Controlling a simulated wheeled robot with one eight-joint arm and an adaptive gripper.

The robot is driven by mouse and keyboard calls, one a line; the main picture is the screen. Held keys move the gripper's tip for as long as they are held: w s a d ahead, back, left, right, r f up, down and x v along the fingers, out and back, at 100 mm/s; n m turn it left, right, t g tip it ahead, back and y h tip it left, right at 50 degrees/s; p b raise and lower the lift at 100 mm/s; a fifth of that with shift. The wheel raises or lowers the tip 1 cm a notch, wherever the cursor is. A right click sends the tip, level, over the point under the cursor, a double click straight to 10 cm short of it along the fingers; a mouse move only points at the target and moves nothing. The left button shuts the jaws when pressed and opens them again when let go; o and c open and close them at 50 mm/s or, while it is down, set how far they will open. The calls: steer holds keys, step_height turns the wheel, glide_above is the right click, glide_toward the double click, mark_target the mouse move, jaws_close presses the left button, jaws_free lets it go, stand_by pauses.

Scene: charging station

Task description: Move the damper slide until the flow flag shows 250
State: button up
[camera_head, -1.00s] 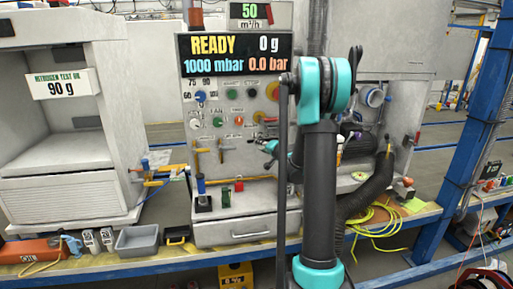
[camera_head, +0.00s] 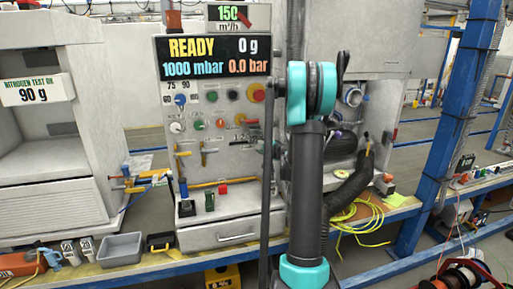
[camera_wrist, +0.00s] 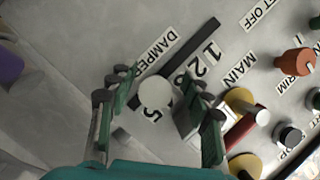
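The flow flag (camera_head: 228,14) above the display reads 150 m³/h in the head view. In the wrist view the damper slide has a round pale knob (camera_wrist: 155,92) on a dark slot (camera_wrist: 190,48). Beside it are a DAMPER label (camera_wrist: 157,48) and a number scale (camera_wrist: 207,60); the 1, 2 and a 5 are readable, and part is covered. My gripper (camera_wrist: 159,90) has its green fingers apart, on either side of the knob. Narrow gaps seem to show; contact is unclear.
In the head view the display (camera_head: 213,57) reads READY, 0 g, 1000 mbar, 0.0 bar. A black hose (camera_head: 352,188) hangs right of my arm.

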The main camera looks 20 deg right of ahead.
steer(key=v, duration=1.2)
